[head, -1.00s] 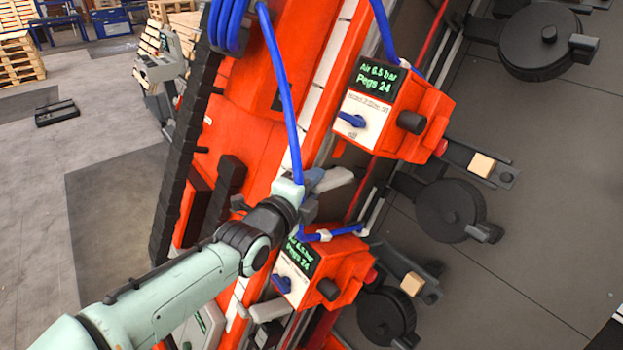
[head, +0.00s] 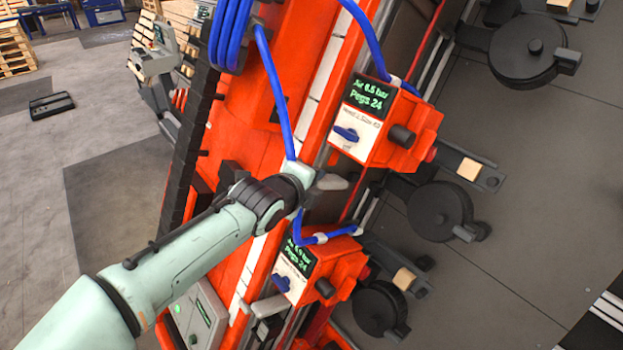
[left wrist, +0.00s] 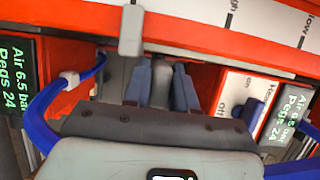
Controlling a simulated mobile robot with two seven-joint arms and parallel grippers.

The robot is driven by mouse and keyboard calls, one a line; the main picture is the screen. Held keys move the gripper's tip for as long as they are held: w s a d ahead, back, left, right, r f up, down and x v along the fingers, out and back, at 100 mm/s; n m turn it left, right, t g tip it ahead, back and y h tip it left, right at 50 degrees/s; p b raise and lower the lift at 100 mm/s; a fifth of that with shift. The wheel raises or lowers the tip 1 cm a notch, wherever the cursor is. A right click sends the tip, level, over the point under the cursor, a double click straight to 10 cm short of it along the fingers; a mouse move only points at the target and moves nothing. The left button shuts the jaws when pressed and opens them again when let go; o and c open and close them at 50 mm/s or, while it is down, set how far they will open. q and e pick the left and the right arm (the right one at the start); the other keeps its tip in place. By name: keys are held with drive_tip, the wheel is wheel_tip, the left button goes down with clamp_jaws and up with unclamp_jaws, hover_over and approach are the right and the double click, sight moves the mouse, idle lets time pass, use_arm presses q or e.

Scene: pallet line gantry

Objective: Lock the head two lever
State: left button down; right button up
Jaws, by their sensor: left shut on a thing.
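My left gripper (left wrist: 162,88) is shut on a dark grey upright piece (left wrist: 160,85), with a blue-grey finger on each side. I cannot tell for sure that this piece is the head two lever. In the head view my left gripper (head: 310,190) is at the rail between two red drilling heads, the upper (head: 385,125) and the lower (head: 325,270); its fingertips are largely hidden by the wrist. A pale grey handle (head: 332,183) shows just right of the wrist. Both heads' screens read "Pegs 24". My right gripper is not in view.
Blue hoses (head: 275,90) run down close to my left wrist, and one bends beside the gripper (left wrist: 65,95). A grey block (left wrist: 131,30) hangs from the red rail. Black round reels (head: 440,210) stand right. Open floor (head: 110,200) lies left.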

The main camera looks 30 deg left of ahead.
use_arm(q)
drive_tip(key=shift+r, duration=0.15)
drive_tip(key=c, duration=1)
unclamp_jaws()
drive_tip(key=b+v, duration=0.1)
drive_tip(key=v, duration=1.2)
drive_tip(key=shift+s, duration=0.15)
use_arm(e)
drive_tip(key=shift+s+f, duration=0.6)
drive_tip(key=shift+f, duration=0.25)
